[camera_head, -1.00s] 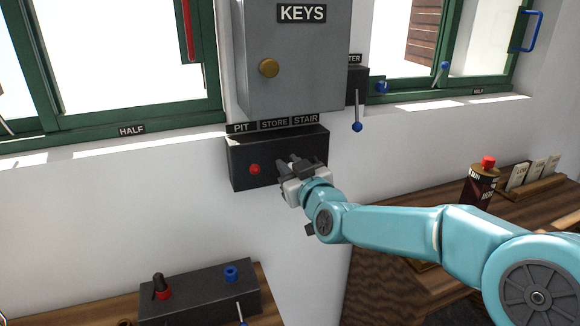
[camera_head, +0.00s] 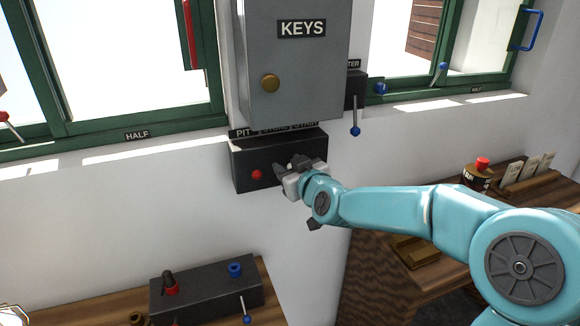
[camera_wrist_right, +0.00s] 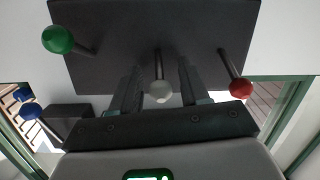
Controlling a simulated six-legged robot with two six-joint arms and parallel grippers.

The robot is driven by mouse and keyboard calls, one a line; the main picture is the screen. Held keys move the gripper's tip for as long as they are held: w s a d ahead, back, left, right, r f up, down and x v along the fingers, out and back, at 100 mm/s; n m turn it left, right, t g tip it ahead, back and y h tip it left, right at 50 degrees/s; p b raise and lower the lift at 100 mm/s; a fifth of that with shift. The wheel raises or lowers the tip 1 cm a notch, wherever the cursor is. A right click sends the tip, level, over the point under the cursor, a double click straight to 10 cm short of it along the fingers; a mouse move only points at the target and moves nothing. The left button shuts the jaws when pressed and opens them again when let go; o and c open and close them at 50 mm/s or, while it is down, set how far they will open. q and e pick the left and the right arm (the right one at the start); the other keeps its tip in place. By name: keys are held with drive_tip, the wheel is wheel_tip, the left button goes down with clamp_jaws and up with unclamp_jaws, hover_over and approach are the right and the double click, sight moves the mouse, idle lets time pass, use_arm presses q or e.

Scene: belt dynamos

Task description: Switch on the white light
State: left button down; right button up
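A dark switch box (camera_head: 240,152) is on the wall under the key cabinet, with labels PIT, STORE and STAIR partly hidden above it. Its red-knobbed lever (camera_head: 256,174) shows at the left. My right gripper (camera_head: 284,170) is in front of the box and hides the other levers there. In the right wrist view the box (camera_wrist_right: 120,30) carries a green knob (camera_wrist_right: 58,39), a white knob (camera_wrist_right: 160,93) and a red knob (camera_wrist_right: 240,88). My right gripper is open, its fingers either side of the white-knobbed lever with gaps. My left gripper is out of view.
The grey KEYS cabinet (camera_head: 292,80) juts out just above the box. A blue-knobbed lever (camera_head: 355,130) hangs to its right. A dark control box (camera_head: 205,290) sits on a lower bench. A wooden desk (camera_head: 385,285) with a bottle (camera_head: 478,176) stands right. Windows flank the cabinet.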

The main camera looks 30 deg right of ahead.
drive_tip(key=v, duration=1.6)
drive_tip(key=shift+s, duration=0.15)
drive_tip(key=shift+a, duration=0.1)
